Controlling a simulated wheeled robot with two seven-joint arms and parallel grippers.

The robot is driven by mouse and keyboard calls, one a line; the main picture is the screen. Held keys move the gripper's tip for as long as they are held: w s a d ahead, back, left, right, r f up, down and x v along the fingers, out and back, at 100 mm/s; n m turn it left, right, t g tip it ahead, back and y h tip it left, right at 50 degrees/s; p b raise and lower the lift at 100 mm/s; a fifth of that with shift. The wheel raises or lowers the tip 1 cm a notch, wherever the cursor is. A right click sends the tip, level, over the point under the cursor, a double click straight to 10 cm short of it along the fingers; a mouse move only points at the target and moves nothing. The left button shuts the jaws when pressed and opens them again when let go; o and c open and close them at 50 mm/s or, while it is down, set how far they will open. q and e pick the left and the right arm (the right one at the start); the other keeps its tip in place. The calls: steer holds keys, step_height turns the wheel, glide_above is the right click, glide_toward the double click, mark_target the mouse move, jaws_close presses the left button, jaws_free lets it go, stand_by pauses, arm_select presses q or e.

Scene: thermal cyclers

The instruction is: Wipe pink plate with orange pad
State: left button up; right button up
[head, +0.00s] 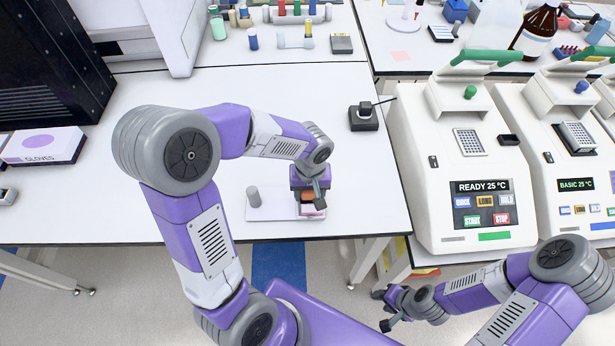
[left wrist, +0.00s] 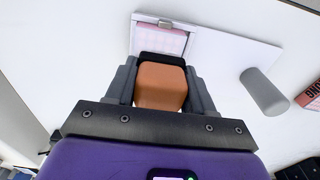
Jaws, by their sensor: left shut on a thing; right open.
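The orange pad (left wrist: 162,84) is held between the fingers of my left gripper (left wrist: 162,88), with a dark band along its far edge. In the head view my left gripper (head: 310,190) is over the right end of a white board (head: 270,213), and the orange pad (head: 308,197) shows just below it. The pink plate (left wrist: 160,40) lies on that board in a pale frame, just beyond the pad; the pad hides its near part. I cannot tell whether pad and plate touch. My right gripper (head: 388,310) is open and empty, low at the right, in front of the benches.
A glove box (head: 42,146) lies at the far left. A small black device (head: 363,117) is on the table's right side. Thermal cyclers (head: 470,170) stand at the right. The table's middle left is clear.

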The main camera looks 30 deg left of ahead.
arm_select(q)
steer(key=r, duration=0.1)
steer(key=r+p, duration=0.1)
steer(key=r, duration=0.1)
steer(key=shift+w+r+p, duration=0.25)
steer(key=shift+r+p, duration=0.05)
steer(key=shift+p, duration=0.1)
steer(key=shift+r+p, duration=1.35)
steer(key=shift+r, duration=0.5)
steer(key=shift+f, duration=0.15)
